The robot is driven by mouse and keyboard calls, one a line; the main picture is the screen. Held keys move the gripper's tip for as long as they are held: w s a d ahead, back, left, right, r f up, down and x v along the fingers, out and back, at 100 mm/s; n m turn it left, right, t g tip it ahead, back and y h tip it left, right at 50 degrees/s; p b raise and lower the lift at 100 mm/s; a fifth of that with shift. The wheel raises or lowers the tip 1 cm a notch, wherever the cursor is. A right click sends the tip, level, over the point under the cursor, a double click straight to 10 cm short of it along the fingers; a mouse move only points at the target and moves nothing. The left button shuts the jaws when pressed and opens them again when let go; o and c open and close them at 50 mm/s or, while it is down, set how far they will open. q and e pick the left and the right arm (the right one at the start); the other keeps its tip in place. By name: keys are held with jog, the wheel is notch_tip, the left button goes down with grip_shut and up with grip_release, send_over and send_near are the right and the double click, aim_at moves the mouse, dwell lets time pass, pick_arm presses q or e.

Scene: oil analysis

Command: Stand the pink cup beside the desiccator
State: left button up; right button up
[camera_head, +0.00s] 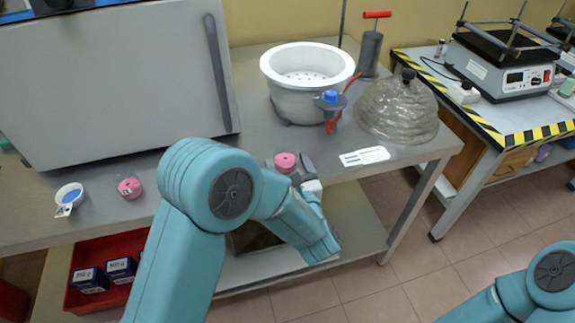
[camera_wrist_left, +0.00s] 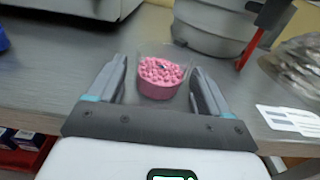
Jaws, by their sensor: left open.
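The pink cup (camera_head: 285,162), a clear cup full of pink beads, stands upright near the table's front edge. In the left wrist view the cup (camera_wrist_left: 160,80) shows between my left gripper's fingers, with a gap on each side. My left gripper (camera_head: 302,165) is open, and my own arm hides part of it in the head view. The desiccator is a grey-white pot (camera_head: 306,82) without its lid, standing behind the cup. Its clear domed lid (camera_head: 397,108) appears to be on the table to its right. My right gripper is out of view.
A second pink item (camera_head: 130,187) and a white cup with blue contents (camera_head: 68,191) stand at left before a grey cabinet (camera_head: 110,85). A white label card (camera_head: 364,156) lies near the front edge. A red bin (camera_head: 105,250) sits below.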

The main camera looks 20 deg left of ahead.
pick_arm(q)
jog(key=shift+r, duration=0.2)
jog(key=v, duration=1.2)
jog(key=shift+f, duration=0.1)
